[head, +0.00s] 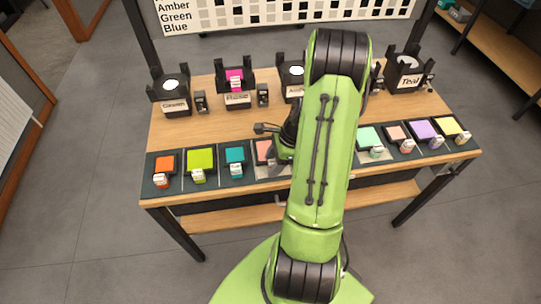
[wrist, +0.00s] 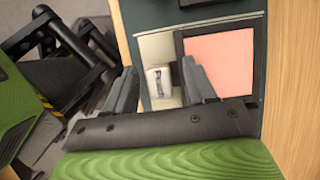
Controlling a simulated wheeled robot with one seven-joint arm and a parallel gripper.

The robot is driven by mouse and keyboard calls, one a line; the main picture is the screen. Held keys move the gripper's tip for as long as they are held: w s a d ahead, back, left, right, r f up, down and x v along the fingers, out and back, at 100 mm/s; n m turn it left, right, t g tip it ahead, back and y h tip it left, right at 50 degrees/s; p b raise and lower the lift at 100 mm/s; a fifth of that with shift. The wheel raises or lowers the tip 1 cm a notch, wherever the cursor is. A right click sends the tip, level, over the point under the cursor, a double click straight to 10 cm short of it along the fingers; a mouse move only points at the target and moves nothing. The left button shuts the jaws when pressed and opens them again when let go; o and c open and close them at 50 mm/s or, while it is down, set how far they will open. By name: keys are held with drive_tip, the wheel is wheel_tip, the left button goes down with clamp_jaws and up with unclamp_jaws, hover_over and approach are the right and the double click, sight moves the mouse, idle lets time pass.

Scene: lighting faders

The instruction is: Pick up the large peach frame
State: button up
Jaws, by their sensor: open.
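The large peach frame (wrist: 220,60), a peach square in a black border, lies in its slot in the wrist view. A pale block with a dark-marked label (wrist: 160,82) sits at its left edge. My gripper (wrist: 161,88) is open, with one finger on each side of this block; I cannot tell whether they touch it. In the head view the peach frame (head: 263,150) shows just left of my arm, in the front row, partly hidden by my gripper. A smaller peach frame (head: 394,132) lies farther right in that row.
The front row also holds orange (head: 165,164), lime (head: 201,160), teal (head: 235,156), mint (head: 369,138), purple (head: 422,129) and yellow (head: 449,125) frames. Black labelled holders, including Teal (head: 407,82), stand along the back of the table (head: 215,125). My arm hides the middle.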

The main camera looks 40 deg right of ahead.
drive_tip(key=shift+r, duration=0.1)
clamp_jaws()
wheel_tip(320, 180, up, 22)
drive_tip(key=p, duration=1.5)
drive_tip(key=shift+d+f, duration=0.1)
drive_tip(key=shift+f, duration=0.15)
